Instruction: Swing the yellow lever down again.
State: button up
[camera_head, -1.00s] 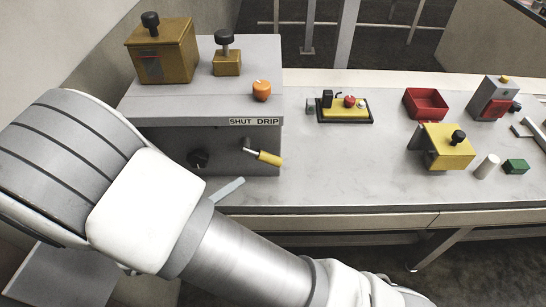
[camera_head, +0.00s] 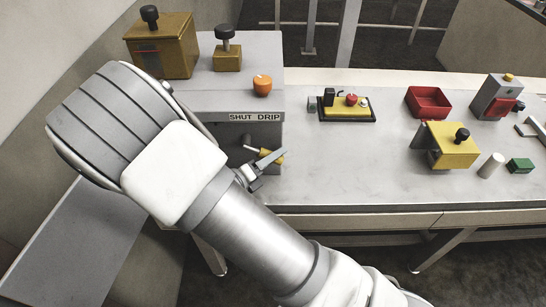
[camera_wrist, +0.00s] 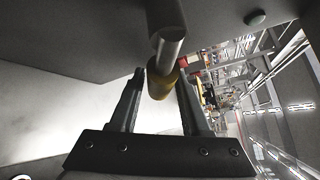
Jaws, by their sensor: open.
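The yellow lever (camera_head: 265,153) sticks out of the front of the grey box (camera_head: 205,104) labelled "SHUT DRIP", sloping down to the right in the head view. My gripper (camera_head: 261,165) is at the lever's yellow handle, partly covering it. In the wrist view, my gripper (camera_wrist: 160,76) is open, with one finger on each side of the lever's yellow end (camera_wrist: 160,84). The metal shaft (camera_wrist: 169,45) runs from that end towards the top. I cannot tell whether either finger touches the handle.
Two brass blocks with black knobs (camera_head: 162,58) (camera_head: 227,57) and an orange knob (camera_head: 262,86) sit on the box. To the right, the bench holds a yellow panel (camera_head: 345,113), a red tray (camera_head: 411,112) and a yellow block (camera_head: 453,153). Bare bench lies between them.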

grip_shut()
dwell(1.4)
